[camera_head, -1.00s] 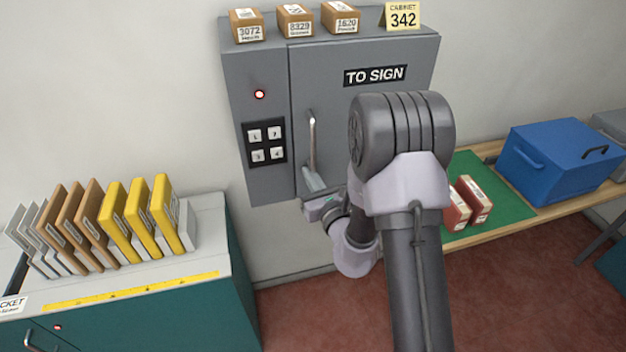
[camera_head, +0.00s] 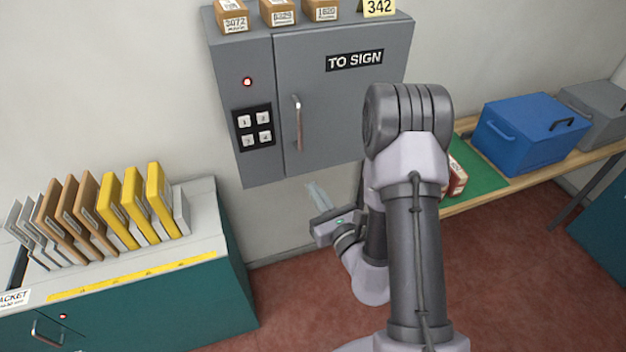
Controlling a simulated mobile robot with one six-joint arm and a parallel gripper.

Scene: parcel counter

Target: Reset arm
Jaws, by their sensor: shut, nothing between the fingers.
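My gripper (camera_head: 317,192) is in the middle of the picture, just below the grey wall cabinet (camera_head: 345,110) marked TO SIGN. It is shut and empty, its fingers pointing up and to the left. It is apart from the cabinet's handle (camera_head: 298,123). The cabinet door looks closed. My arm folds back from the gripper towards the lower right and covers part of the bench behind it.
A keypad (camera_head: 254,129) and a red lamp (camera_head: 247,82) are on the cabinet; several small boxes stand on its top. At left, a teal-sided counter (camera_head: 150,310) holds upright packets (camera_head: 120,208).

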